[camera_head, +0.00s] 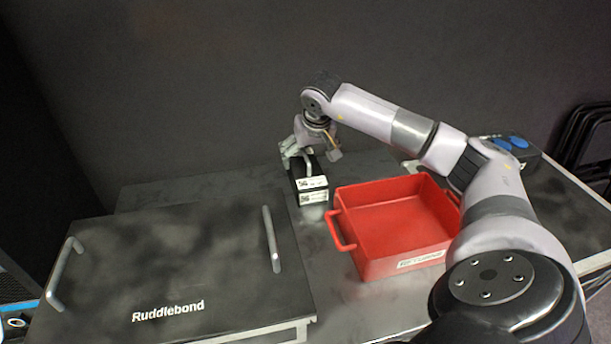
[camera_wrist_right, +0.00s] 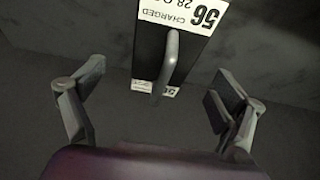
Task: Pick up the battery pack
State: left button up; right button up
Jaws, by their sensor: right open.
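The battery pack (camera_head: 312,192) is a black block with white labels and a grey handle on top. It stands on the dark table left of the red bin. In the right wrist view the battery pack (camera_wrist_right: 150,55) shows its grey handle and a label reading "CHARGED" and "56". My right gripper (camera_head: 312,158) is above and behind the pack. In the right wrist view my right gripper (camera_wrist_right: 160,105) is open, with one finger on each side of the handle's line and apart from it. Nothing is between the fingertips except the handle's lower end in view. My left gripper is not in view.
A red bin (camera_head: 347,232) with a handle and label stands right of the pack. A black case lid (camera_head: 170,265) marked "Ruddlebond", with two grey handles, lies at the left. A dark box with blue parts (camera_head: 510,145) sits at the far right. A dark wall is behind.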

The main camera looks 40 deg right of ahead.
aim_at(305, 166)
jog(key=x, duration=0.5)
jog(key=shift+w+a+f+p, duration=0.2)
jog(key=shift+f+p, duration=0.15)
jog(key=shift+p, duration=0.05)
jog(key=shift+c, duration=0.6)
jog(key=c, duration=1.9)
jog(key=shift+w+d+r, duration=0.1)
jog(key=shift+r, duration=0.05)
jog(key=shift+r, duration=0.1)
